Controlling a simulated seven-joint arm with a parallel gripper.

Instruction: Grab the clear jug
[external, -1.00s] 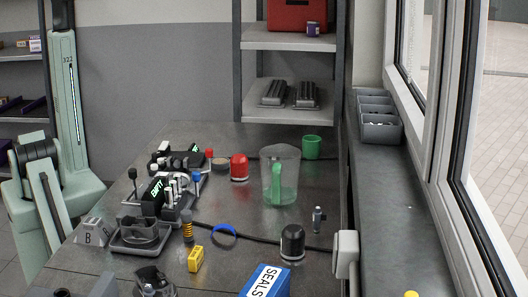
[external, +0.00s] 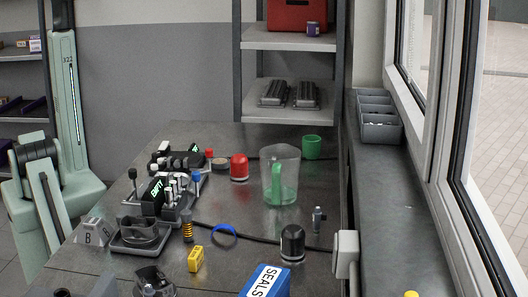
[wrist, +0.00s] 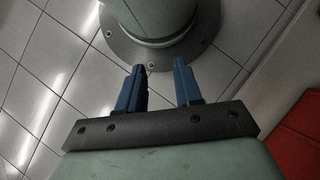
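The clear jug (external: 291,175) stands upright on the workbench, right of its middle, in the external view. It has a green handle on its front side and a greenish base. My gripper (wrist: 158,75) shows in the wrist view with its two blue fingers apart and nothing between them. Below the fingers are the tiled floor and my round base. The gripper itself does not show in the external view, and the jug does not show in the wrist view.
Near the jug on the workbench (external: 270,228) are a green cup (external: 311,147), a red-capped jar (external: 239,168), a black-capped jar (external: 292,243) and a small metal part (external: 318,219). A dark cable runs past. A blue SEALS box (external: 265,283) lies at the front. Engine parts crowd the left.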

